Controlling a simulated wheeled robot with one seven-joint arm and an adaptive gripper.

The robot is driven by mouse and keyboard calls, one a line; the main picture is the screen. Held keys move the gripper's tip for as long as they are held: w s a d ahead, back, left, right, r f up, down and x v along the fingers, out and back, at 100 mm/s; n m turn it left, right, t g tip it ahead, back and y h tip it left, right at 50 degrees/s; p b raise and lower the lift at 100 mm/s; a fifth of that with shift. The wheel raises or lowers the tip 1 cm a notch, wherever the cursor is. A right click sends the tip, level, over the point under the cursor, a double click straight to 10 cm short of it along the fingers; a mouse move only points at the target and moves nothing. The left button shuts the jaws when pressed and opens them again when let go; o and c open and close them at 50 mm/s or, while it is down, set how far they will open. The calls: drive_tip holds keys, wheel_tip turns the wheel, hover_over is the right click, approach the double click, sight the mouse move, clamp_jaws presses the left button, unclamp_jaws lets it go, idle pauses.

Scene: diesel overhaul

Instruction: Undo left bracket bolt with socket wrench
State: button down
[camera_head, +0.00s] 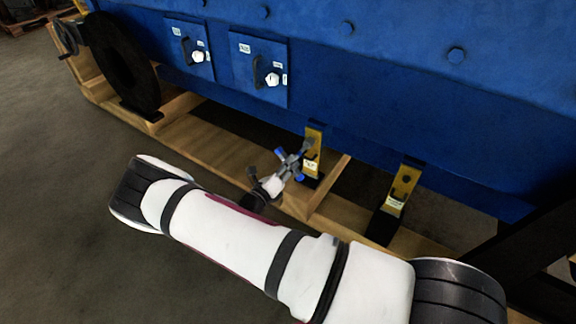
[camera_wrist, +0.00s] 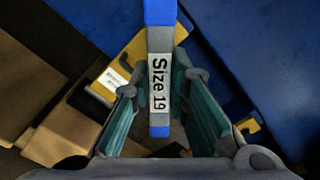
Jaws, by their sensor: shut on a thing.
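My gripper (camera_wrist: 165,105) is shut on the socket wrench (camera_wrist: 158,75), whose grey and blue handle reads "Size 19" in the wrist view. In the head view the wrench (camera_head: 289,164) shows as a grey cross-like shape with blue ends, held right beside the left yellow bracket (camera_head: 314,138). The bracket (camera_wrist: 133,68) also shows behind the wrench in the wrist view. The bracket's bolt is hidden by the wrench and gripper. I cannot tell whether the socket sits on the bolt.
A second yellow bracket (camera_head: 405,182) stands to the right. The big blue engine body (camera_head: 400,90) rises behind, above a wooden frame (camera_head: 215,142). Two blue panels with white knobs (camera_head: 273,79) and a dark wheel (camera_head: 122,65) are at the left. The floor (camera_head: 60,220) at left is clear.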

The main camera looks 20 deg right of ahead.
drive_tip(key=m+p, duration=0.4)
drive_tip(key=m, duration=0.7)
drive_tip(key=m+p, duration=0.4)
drive_tip(key=m, duration=0.7)
drive_tip(key=s+a+m+p, duration=0.1)
drive_tip(key=m+p, duration=0.3)
drive_tip(key=m, duration=0.7)
idle(1.1)
drive_tip(key=shift+d, duration=0.1)
